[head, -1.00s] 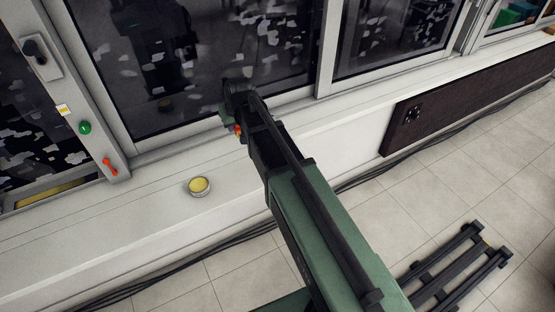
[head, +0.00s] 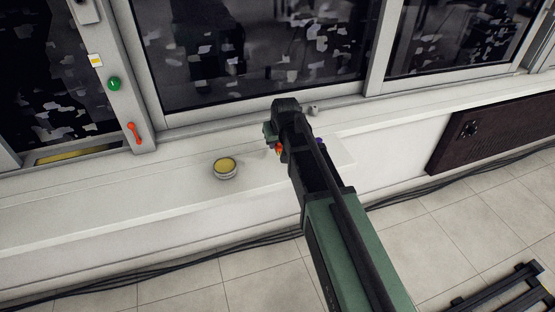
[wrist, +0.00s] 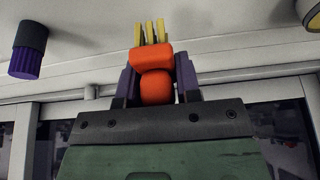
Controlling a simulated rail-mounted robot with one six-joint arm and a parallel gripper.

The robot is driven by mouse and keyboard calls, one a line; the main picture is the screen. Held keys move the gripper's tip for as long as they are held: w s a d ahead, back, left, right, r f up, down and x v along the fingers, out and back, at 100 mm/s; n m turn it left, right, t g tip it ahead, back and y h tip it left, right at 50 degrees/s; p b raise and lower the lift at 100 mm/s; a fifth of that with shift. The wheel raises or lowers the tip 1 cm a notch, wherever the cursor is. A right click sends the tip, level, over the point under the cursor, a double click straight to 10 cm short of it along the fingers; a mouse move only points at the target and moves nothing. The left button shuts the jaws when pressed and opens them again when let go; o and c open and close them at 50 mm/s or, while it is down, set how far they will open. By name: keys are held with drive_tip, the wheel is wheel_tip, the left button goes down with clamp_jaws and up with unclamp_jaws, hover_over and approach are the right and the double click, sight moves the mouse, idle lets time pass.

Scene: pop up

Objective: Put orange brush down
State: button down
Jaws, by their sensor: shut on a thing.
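The orange brush (wrist: 155,88) has an orange body and yellow bristles (wrist: 150,32). It is held between the two purple fingers of my gripper (wrist: 157,80) in the wrist view, bristles pointing away from the gripper. In the head view only a small orange bit of the brush (head: 279,150) shows beside my dark arm end, above the white sill (head: 110,208). My arm hides most of the gripper there. I cannot tell whether the brush touches the sill.
A round tin with a yellow top (head: 225,168) stands on the sill left of my gripper. A purple and black cylinder (wrist: 29,50) shows in the wrist view. A small grey object (head: 313,109) lies near the window frame. The sill further left is clear.

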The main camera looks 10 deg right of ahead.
sight(277, 149)
wheel_tip(277, 149, down, 5)
drive_tip(key=b, duration=0.4)
drive_tip(key=shift+r, duration=0.5)
drive_tip(key=shift+f, duration=0.2)
drive_tip(key=c, duration=0.8)
unclamp_jaws()
drive_tip(key=shift+s+r+p, duration=0.1)
drive_tip(key=shift+r+p, duration=0.35)
drive_tip(key=shift+r, duration=0.1)
drive_tip(key=p+v, duration=1.1)
drive_tip(key=v, duration=0.1)
drive_tip(key=s+f+m+g, duration=0.1)
drive_tip(key=s+g, duration=0.3)
drive_tip(key=s, duration=1.4)
drive_tip(key=shift+s+a+f+g+b, duration=0.15)
drive_tip(key=shift+s+f+g+b, duration=0.15)
drive_tip(key=shift+f, duration=0.15)
